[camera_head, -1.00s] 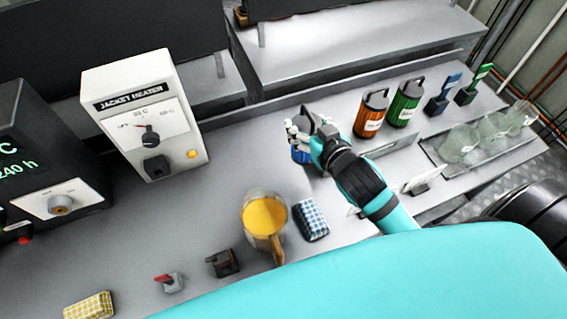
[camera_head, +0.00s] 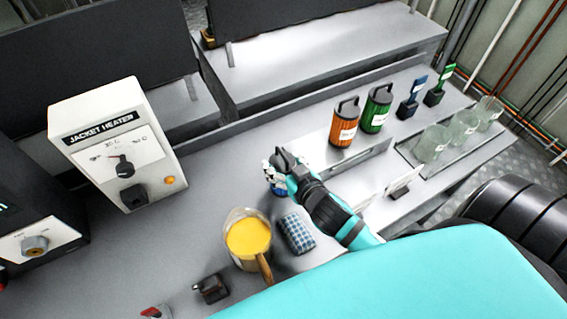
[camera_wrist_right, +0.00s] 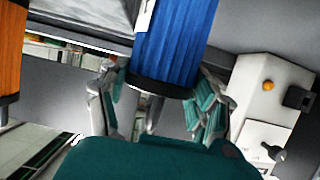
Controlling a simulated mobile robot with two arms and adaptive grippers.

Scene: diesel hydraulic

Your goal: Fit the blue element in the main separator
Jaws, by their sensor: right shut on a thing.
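My right gripper (camera_head: 277,172) is shut on the blue element (camera_head: 278,189), above the grey bench. In the head view, the hand hides most of the element. In the right wrist view, the blue pleated element (camera_wrist_right: 178,45) with its dark end rim stands between the fingers of the right gripper (camera_wrist_right: 158,98). I cannot make out the main separator in these frames. My left gripper is not in view.
An orange element (camera_head: 344,124) and a green element (camera_head: 376,108) stand behind and right. A yellow-filled jug (camera_head: 248,238) and a checked blue cloth pad (camera_head: 297,234) are close in front. The jacket heater box (camera_head: 118,145) stands left; glass jars (camera_head: 434,144) stand right.

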